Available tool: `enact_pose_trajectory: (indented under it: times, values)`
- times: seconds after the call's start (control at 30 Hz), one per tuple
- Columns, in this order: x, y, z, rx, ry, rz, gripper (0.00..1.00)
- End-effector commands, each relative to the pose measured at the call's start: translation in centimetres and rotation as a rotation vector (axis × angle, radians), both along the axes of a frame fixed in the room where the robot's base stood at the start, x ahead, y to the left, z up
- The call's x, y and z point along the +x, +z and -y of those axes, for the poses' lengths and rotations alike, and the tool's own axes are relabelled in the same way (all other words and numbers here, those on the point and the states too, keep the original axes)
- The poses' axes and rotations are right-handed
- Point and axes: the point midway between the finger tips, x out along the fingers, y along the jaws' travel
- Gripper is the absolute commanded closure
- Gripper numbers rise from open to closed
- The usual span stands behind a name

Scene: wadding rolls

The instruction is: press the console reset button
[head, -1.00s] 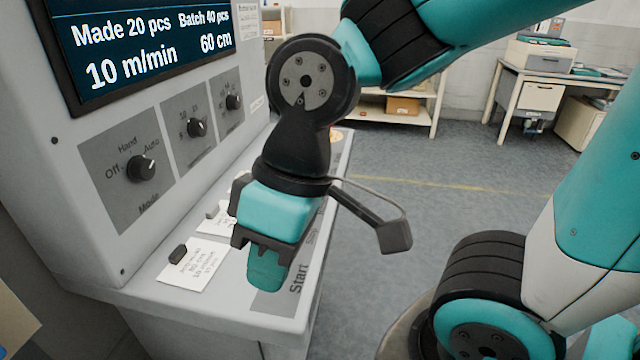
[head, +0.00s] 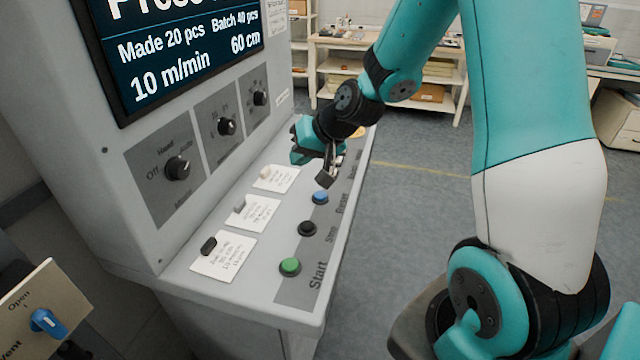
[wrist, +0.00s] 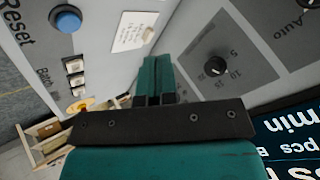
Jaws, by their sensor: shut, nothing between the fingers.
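The blue reset button (head: 320,198) is on the console's sloping ledge (head: 285,238), beyond the black stop button (head: 307,228) and the green start button (head: 290,267). In the wrist view the blue button (wrist: 67,19) is at the upper left, beside the word Reset. My gripper (head: 303,150) is above the far part of the ledge, past the blue button and close to the console face. Its teal fingers (wrist: 158,78) are together and empty in the wrist view, to the right of the button and apart from it. In the head view the fingertips are hard to make out.
Note cards (head: 224,255) with small clips lie on the ledge left of the buttons. Knobs (head: 177,167) stick out of the upright panel under the screen (head: 180,45). Small white buttons (wrist: 75,66) and a yellow ringed control (wrist: 80,105) lie beyond Reset. Open floor is right.

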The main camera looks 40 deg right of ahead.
Motion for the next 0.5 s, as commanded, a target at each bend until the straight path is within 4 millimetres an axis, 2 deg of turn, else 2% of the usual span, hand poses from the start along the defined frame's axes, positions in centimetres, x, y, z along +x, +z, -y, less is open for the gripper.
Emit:
enact_pose_trajectory:
  times: [0.03,0.1,0.2,0.3,0.5]
  values:
    - [0.7,-0.4,2.3,0.010,-0.070,0.012,1.00]
    - [1.5,-1.1,4.5,0.017,-0.138,0.035,1.00]
    - [2.0,-1.8,6.6,0.021,-0.201,0.057,1.00]
    - [2.2,-2.1,7.5,0.022,-0.228,0.069,1.00]
    - [2.3,-2.2,7.6,0.022,-0.230,0.071,1.00]
